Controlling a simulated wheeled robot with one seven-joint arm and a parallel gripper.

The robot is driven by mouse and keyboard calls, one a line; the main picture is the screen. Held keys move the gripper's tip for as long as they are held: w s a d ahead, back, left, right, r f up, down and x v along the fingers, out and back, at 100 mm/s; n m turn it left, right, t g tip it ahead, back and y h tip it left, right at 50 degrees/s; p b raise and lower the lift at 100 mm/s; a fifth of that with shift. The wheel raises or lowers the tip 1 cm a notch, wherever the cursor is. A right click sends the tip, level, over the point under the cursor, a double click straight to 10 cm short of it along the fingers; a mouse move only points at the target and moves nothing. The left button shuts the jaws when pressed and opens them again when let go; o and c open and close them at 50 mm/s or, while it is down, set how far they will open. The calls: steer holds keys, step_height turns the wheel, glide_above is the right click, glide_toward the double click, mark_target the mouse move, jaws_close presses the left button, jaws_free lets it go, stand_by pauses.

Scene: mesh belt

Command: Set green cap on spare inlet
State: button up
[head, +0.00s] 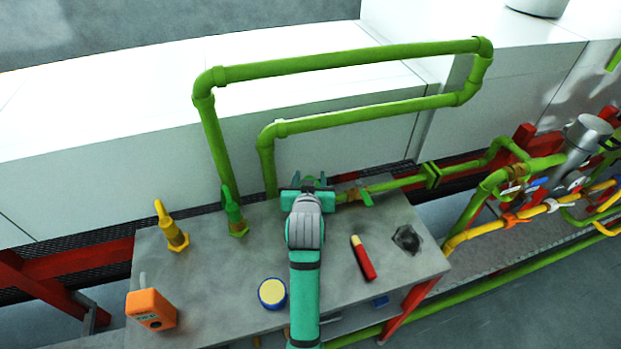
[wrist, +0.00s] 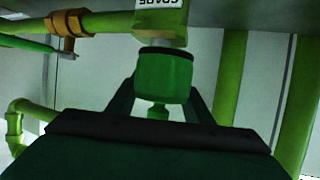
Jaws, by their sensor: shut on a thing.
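The green cap (wrist: 165,75) is between the fingers of my gripper (wrist: 163,92) in the wrist view. My gripper is shut on it. The spare inlet (wrist: 160,32) is a yellow-green pipe end with a partly visible white label, directly above the cap in that picture. The cap is in line with the inlet's end and very close to it; I cannot tell whether it is seated. In the head view my gripper (head: 308,183) is over the back edge of the grey bench, by the green piping, and mostly hides the cap and the inlet.
On the grey bench (head: 215,275) are a yellow fitting (head: 172,232), a green fitting (head: 233,215), an orange box (head: 150,308), a blue-and-yellow roll (head: 272,293), a red stick (head: 363,259) and a dark rag (head: 406,238). Green pipes (head: 350,58) rise behind my gripper.

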steer(key=shift+s+d, duration=0.1)
steer(key=shift+d, duration=0.8)
steer(key=shift+a, duration=0.35)
stand_by(0.7)
steer(key=shift+a+f, duration=0.1)
steer(key=shift+f, duration=0.45)
steer(key=o, duration=0.7)
steer(key=shift+o, duration=0.3)
